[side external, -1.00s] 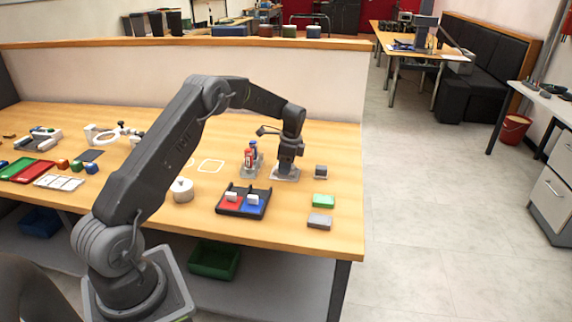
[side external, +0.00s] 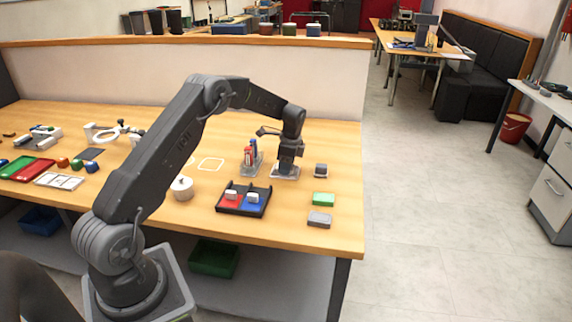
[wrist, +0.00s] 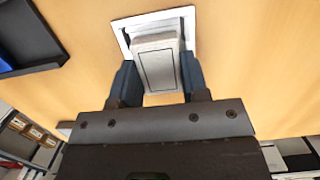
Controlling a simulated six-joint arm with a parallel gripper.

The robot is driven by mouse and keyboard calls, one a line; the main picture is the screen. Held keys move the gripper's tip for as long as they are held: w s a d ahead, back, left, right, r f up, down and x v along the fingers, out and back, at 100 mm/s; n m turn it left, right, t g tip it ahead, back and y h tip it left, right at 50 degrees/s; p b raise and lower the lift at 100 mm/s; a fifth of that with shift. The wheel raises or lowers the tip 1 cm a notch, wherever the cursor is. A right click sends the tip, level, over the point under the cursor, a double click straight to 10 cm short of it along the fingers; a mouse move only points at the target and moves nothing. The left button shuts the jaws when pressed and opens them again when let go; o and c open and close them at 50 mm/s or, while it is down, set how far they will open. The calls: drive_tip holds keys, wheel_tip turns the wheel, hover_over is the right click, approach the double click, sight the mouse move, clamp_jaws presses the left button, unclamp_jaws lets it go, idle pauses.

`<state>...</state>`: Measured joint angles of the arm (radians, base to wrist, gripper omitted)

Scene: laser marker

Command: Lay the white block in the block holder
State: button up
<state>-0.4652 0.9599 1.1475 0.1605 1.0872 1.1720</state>
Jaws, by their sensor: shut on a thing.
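My gripper (wrist: 154,88) is shut on the white block (wrist: 156,62), with one dark finger on each side of it. In the wrist view the block lies over the square white block holder (wrist: 150,17), whose rim shows above and to the left of the block. I cannot tell whether the block touches the holder's floor. In the side external view my gripper (side external: 287,167) points down, low over the pale holder (side external: 285,175). The block is hard to make out there.
A marker stand (side external: 251,165) stands close left of my gripper. A dark tray (side external: 243,209) with red and blue halves lies in front. A small dark block (side external: 321,170), a green block (side external: 324,199) and a grey block (side external: 319,219) lie to the right, near the table edge.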

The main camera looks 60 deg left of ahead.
drive_tip(key=o, duration=1)
wheel_tip(320, 180, up, 14)
drive_tip(key=w+d, duration=0.1)
drive_tip(key=shift+w+d, duration=0.25)
drive_tip(key=shift+f, duration=0.1)
